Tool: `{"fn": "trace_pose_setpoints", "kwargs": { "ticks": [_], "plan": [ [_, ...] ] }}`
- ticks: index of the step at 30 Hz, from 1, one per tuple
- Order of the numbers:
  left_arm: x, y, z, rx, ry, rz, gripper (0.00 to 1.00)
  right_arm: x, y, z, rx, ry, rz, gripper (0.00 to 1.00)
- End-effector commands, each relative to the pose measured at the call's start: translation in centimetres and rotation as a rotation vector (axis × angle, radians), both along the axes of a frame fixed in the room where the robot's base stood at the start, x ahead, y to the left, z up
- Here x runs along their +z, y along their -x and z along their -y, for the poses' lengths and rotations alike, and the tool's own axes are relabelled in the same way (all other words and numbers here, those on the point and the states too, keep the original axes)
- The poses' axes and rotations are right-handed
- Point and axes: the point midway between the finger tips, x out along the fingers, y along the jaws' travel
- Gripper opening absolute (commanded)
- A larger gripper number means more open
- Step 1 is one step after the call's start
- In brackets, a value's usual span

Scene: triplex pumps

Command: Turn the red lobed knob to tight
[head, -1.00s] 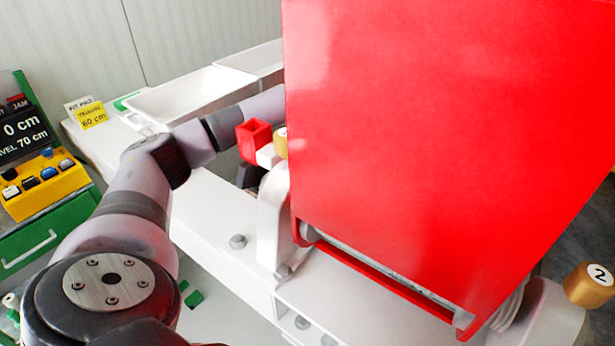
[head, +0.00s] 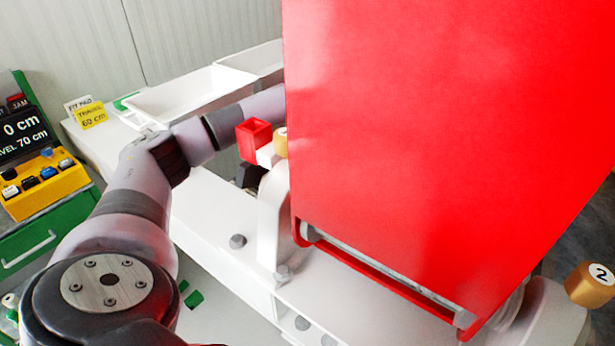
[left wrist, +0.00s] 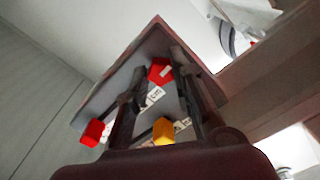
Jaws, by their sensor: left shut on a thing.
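The red lobed knob (left wrist: 160,71) shows in the left wrist view as a small red shape on a grey panel (left wrist: 104,104). Its lobes are too small and dark to make out. My left gripper (left wrist: 157,82) has its two dark fingers on either side of it and is shut on it. Small printed labels lie on the panel by the fingers, too blurred to read fully. In the head view the large red cover (head: 450,130) hides my left gripper and the knob. My right gripper is not in view.
In the left wrist view, a red block (left wrist: 93,132) and a yellow block (left wrist: 163,130) stand near the fingers. In the head view, white trays (head: 190,92) lie behind my left arm, and a green-and-yellow control stand (head: 45,190) is at the left.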

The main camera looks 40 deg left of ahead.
Motion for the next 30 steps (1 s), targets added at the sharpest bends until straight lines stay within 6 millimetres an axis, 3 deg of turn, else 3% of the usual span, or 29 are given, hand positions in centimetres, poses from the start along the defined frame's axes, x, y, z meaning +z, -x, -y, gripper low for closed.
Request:
{"fn": "trace_pose_setpoints", "kwargs": {
  "ticks": [23,24,30],
  "plan": [
    [0.12,-0.08,-0.07,-0.100,-0.001,0.004,0.00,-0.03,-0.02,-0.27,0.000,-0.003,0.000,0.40],
    [0.13,-0.08,-0.07,-0.100,-0.001,0.004,0.24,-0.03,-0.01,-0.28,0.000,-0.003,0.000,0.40],
    [0.08,-0.06,-0.05,-0.099,-0.001,0.003,0.38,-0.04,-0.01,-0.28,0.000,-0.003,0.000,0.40]
  ]
}}
